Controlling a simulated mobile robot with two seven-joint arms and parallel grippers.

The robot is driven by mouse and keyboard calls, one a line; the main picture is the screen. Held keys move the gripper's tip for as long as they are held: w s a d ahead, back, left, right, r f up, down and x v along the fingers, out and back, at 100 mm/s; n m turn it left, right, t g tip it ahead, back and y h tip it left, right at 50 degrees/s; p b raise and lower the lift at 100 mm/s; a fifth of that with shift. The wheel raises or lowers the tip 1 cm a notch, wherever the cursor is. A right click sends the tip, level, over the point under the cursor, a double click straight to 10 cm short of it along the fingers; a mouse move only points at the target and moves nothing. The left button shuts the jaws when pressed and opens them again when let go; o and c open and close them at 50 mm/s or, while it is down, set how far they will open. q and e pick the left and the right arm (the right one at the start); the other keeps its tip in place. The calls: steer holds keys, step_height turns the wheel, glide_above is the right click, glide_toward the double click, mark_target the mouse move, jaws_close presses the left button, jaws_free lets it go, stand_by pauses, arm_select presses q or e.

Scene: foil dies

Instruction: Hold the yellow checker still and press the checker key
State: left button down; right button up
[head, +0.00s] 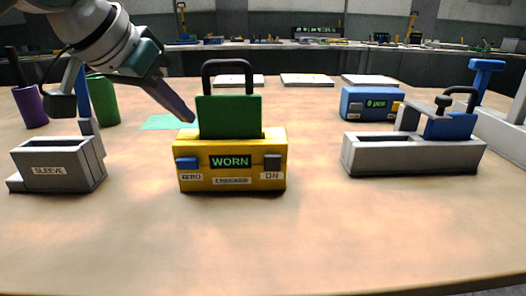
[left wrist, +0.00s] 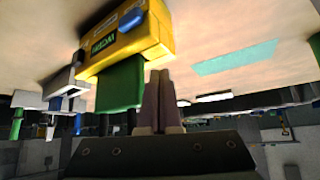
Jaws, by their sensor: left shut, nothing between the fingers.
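The yellow checker (head: 262,148) stands upright in the middle of the table, its display reading WORN. A green block with a black loop handle (head: 228,116) sits in its top. The front has a blue key (head: 187,163) above the label ZERO and a dark key (head: 272,162) above the label ON. My left gripper (head: 188,116) is shut and empty, just left of the green block, above the checker's left end. In the left wrist view the shut fingers (left wrist: 159,76) are beside the green block (left wrist: 120,86); I cannot tell whether they touch. My right gripper is not in view.
A grey SLEEVE box (head: 62,166) stands left, with green (head: 103,100) and purple (head: 30,106) cylinders behind. At right are a grey fixture (head: 400,158) with a blue handled block and a blue counter (head: 370,104) reading 0 pcs. The front table is clear.

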arm_select(q)
steer(key=shift+f, duration=0.8)
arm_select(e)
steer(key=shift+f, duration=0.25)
arm_select(q)
steer(key=shift+a+f, duration=0.1)
steer(key=shift+f, duration=0.15)
stand_by(0.9)
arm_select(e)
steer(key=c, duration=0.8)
arm_select(q)
steer(key=shift+f, duration=0.1)
